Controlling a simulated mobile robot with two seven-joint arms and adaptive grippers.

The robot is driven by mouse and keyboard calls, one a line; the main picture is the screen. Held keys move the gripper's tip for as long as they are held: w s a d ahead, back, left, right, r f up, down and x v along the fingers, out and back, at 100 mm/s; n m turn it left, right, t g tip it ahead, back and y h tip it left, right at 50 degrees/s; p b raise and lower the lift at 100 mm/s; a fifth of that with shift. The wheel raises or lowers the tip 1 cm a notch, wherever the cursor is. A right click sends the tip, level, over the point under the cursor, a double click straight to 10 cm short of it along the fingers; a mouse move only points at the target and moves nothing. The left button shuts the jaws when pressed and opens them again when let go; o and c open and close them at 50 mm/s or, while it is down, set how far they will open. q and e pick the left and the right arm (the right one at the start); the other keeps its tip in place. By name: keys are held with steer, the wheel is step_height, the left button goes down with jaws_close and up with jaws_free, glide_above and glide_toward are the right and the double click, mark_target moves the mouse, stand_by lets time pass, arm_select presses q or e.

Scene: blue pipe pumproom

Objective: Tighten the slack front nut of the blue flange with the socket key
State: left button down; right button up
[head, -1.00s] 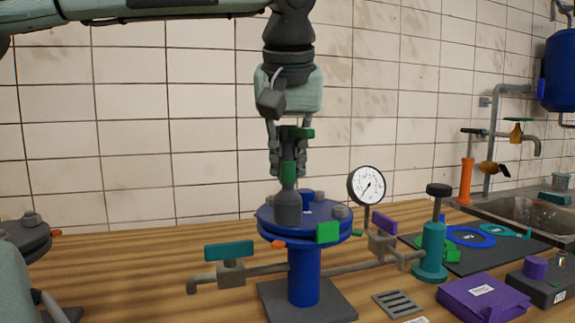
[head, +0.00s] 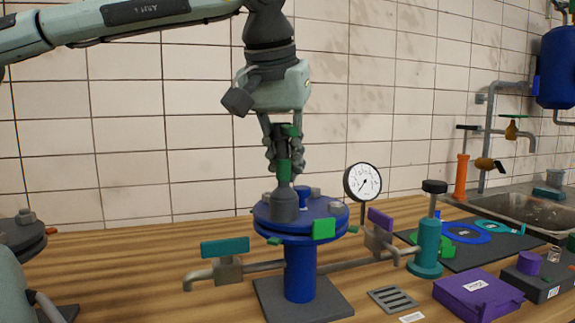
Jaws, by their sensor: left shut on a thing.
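The blue flange (head: 300,228) tops a blue pipe post (head: 300,268) on a dark square base. Its bolts and nuts show around the rim, and a green tag (head: 324,229) hangs at its front. The socket key (head: 284,205) has a dark grey socket and a green and dark handle. It stands upright with the socket down over the front-left part of the flange, and hides whatever lies under it. My left gripper (head: 284,165) points down above the flange and is shut on the key's handle. My right gripper is not in view.
A pressure gauge (head: 363,182) and purple valve handle (head: 380,219) stand right of the flange; a teal valve handle (head: 225,247) is at left. A teal pump (head: 428,244), purple box (head: 478,296) and dark mat (head: 470,252) lie further right. Another dark flange (head: 22,232) is far left.

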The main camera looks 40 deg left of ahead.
arm_select(q)
steer(key=shift+r, duration=0.4)
steer(key=shift+r, duration=1.7)
steer(key=shift+a, duration=0.1)
